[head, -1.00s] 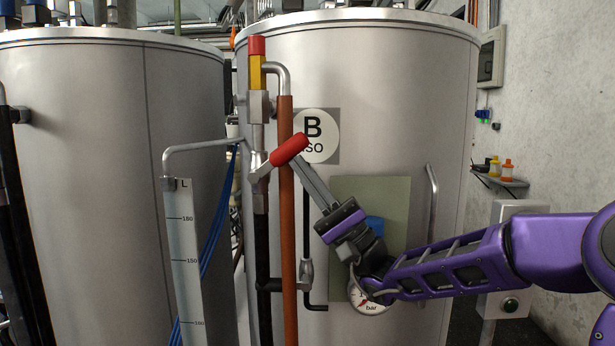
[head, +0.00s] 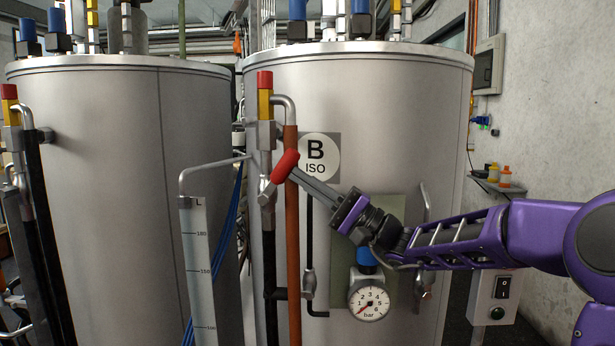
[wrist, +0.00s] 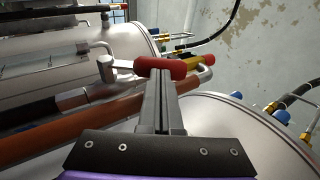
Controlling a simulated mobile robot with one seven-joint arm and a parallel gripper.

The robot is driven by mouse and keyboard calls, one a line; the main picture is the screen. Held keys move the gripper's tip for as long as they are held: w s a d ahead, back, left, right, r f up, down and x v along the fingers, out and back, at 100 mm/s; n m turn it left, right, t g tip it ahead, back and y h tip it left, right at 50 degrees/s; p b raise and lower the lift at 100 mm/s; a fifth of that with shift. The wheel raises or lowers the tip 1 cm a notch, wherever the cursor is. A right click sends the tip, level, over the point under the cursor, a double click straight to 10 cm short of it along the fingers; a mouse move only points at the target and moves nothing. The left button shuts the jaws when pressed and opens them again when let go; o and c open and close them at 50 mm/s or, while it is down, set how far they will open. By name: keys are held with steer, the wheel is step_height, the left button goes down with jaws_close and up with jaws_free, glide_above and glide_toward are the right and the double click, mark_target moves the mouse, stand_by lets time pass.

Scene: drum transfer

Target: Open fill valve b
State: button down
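The valve with the red lever handle (head: 284,168) sits on the pipework at the front of the tank (head: 400,110) marked B ISO. The handle leans up and to the right, and a grey stem joins it to the metal valve body (head: 265,189). My gripper (head: 299,178) reaches in from the lower right with its grey fingers close together, a thin gap between them. The fingertips meet the red handle. In the wrist view the red handle (wrist: 160,69) lies across the finger ends (wrist: 160,88). I see no part of the handle between the fingers.
An orange-brown pipe (head: 292,240) runs upright just beside the valve, under my fingers. A level scale (head: 199,270) stands left. A switch box (head: 495,297) is at right.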

mark_target(293, 162)
steer(key=shift+n+g+h, duration=0.4)
steer(key=shift+h, duration=0.5)
steer(key=shift+w+a+r+p, duration=0.1)
steer(key=shift+a+r+p, duration=0.2)
steer(key=shift+a+r, duration=1.45)
steer(key=shift+r, duration=0.15)
steer(key=shift+a+r, duration=0.1)
steer(key=shift+r, duration=0.05)
